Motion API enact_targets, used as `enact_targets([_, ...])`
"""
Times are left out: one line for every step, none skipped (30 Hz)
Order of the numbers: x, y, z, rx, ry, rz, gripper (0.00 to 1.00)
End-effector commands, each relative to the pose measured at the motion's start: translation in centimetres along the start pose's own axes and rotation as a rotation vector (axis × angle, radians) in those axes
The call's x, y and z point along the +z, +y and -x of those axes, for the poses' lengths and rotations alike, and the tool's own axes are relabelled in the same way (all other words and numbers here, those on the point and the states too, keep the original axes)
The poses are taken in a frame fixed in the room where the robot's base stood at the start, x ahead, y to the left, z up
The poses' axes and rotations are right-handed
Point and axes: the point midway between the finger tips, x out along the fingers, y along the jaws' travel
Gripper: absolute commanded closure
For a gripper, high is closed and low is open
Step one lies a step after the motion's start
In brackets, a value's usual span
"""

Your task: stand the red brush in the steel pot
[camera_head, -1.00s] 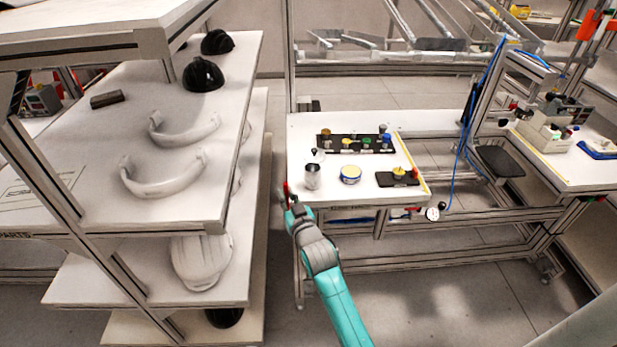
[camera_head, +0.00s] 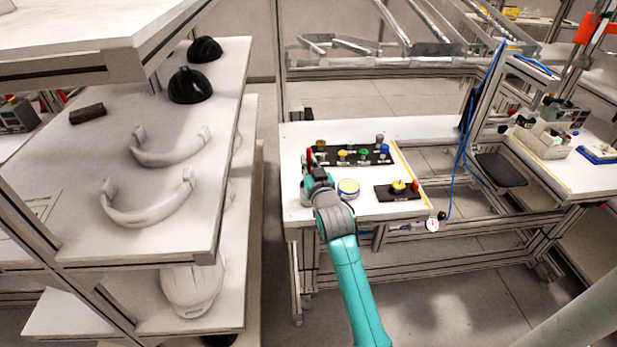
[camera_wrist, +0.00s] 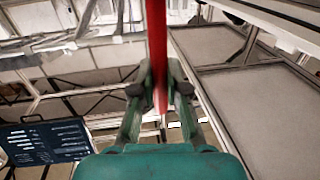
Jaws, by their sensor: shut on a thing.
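The red brush (camera_wrist: 157,40) is upright between the fingers of my gripper (camera_wrist: 160,92) in the wrist view, and its upper end runs out of the picture. In the head view my gripper (camera_head: 314,172) is over the left part of the white table, and a bit of the red brush (camera_head: 308,157) shows beside it. The steel pot (camera_head: 304,193) stands on the table's left side, mostly hidden behind my gripper and wrist. I cannot tell how far the brush's lower end is from the pot.
Behind is a black rack (camera_head: 352,155) with several coloured knobs, and a small black block (camera_head: 397,191) lies at right. A shelf unit (camera_head: 215,215) with helmet shells rises at left. The table's back right is clear.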

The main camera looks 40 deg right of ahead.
Motion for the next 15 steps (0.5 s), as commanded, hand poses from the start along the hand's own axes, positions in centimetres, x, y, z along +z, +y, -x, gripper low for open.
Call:
enact_targets([0.4,0.0,0.0,0.0,-0.002,0.0,1.0])
enact_targets([0.6,0.0,0.0,0.0,-0.002,0.0,1.0])
enact_targets([0.8,0.0,0.0,0.0,-0.001,0.0,1.0])
enact_targets([1.0,0.0,0.0,0.0,-0.001,0.0,1.0])
enact_targets([1.2,0.0,0.0,0.0,-0.001,0.001,1.0])
enact_targets([1.6,0.0,0.0,0.0,-0.002,0.001,1.0])
enact_targets([1.9,0.0,0.0,0.0,-0.003,0.001,1.0])
enact_targets([2.3,0.0,0.0,0.0,-0.002,0.002,1.0])
enact_targets([2.9,0.0,0.0,0.0,-0.003,0.002,1.0])
enact_targets([3.4,0.0,0.0,0.0,-0.003,0.002,1.0])
enact_targets([3.7,0.0,0.0,0.0,-0.002,0.002,1.0])
enact_targets([4.1,0.0,0.0,0.0,-0.002,0.001,1.0])
enact_targets([4.3,0.0,0.0,0.0,-0.002,0.001,1.0])
enact_targets([4.4,0.0,0.0,0.0,-0.001,0.001,1.0])
enact_targets([4.5,0.0,0.0,-0.001,0.0,0.0,1.0])
